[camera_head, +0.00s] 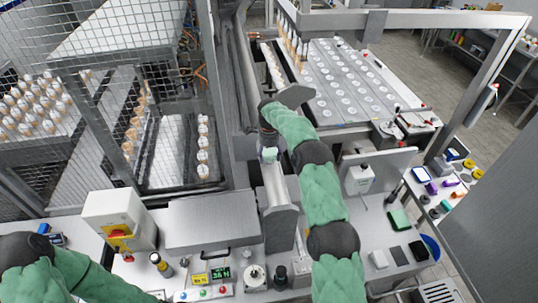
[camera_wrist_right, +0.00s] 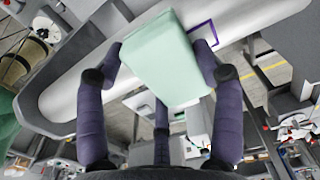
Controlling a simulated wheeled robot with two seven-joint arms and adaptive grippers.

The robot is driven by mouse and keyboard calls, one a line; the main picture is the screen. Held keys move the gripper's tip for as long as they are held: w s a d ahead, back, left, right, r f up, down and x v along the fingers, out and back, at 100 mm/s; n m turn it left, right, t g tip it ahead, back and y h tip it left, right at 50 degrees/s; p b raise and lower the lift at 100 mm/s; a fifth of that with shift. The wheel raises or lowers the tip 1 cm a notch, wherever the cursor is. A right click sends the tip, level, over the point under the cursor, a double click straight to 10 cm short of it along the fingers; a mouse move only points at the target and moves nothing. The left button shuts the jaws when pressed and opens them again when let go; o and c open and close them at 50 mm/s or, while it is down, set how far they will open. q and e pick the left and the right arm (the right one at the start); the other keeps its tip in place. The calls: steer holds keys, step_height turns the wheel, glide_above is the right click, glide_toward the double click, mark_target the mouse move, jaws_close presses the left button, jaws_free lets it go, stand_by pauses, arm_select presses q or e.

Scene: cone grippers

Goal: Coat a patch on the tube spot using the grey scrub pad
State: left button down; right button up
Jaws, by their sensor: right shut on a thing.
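My right gripper (camera_head: 268,149) is over the long pale tube (camera_head: 276,187) in the middle of the head view. In the right wrist view, its dark purple fingers (camera_wrist_right: 160,75) are shut on a pale green block (camera_wrist_right: 163,58), which also shows in the head view (camera_head: 269,155). A purple-outlined spot (camera_wrist_right: 212,32) shows on the pale surface beside the block, partly hidden by the block and a finger. I cannot tell whether the block touches the tube. A dark grey pad (camera_head: 399,256) lies on the right bench. My left gripper is out of view; only its arm shows.
A green pad (camera_head: 399,220), a black pad (camera_head: 418,250) and a white bottle (camera_head: 359,180) are on the right bench. A yellow-and-white control box (camera_head: 118,220) stands at left. Mesh fencing (camera_head: 130,90) closes off the left side.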

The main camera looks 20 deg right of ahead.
mark_target(272, 172)
steer(key=shift+s+a+f+b, duration=0.1)
steer(key=shift+s+a+b, duration=0.1)
steer(key=shift+s+b, duration=0.4)
steer(key=shift+s+a+r+b, duration=0.1)
steer(key=shift+s+a+b, duration=0.15)
steer(key=shift+s, duration=0.65)
steer(key=shift+s+a+f+b, duration=0.1)
steer(key=shift+s+a+b, duration=0.1)
steer(key=shift+s+b, duration=0.4)
steer(key=shift+s+a+b, duration=0.25)
steer(key=shift+s+b, duration=0.1)
steer(key=shift+s, duration=0.95)
steer(key=shift+r, duration=0.25)
steer(key=shift+r+p, duration=1.5)
steer(key=shift+r, duration=1.4)
step_height(272, 172, up, 3)
steer(key=shift+p, duration=0.75)
